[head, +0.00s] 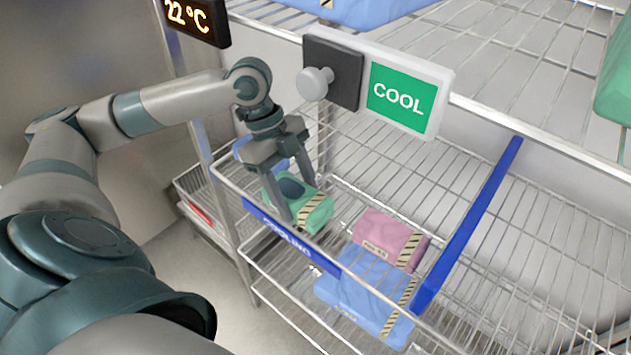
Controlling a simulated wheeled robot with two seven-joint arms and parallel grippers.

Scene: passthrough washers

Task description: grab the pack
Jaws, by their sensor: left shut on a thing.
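A green pack (318,216) with a black-and-cream striped band is at the left end of the wire basket marked COOLING. My left gripper (297,205) reaches down over it, shut on it, with one finger in front of the pack and one behind. A pink pack (388,238) with a striped band lies to the right, on or against a larger blue pack (362,290). Another blue pack (250,152) is partly hidden behind my left gripper. My right gripper is not in view.
A blue divider bar (468,228) crosses the wire rack right of the packs. A green COOL sign (402,97) with a knob (316,84) hangs above. A temperature display (197,18) reads 22 °C. The rack right of the divider has free room.

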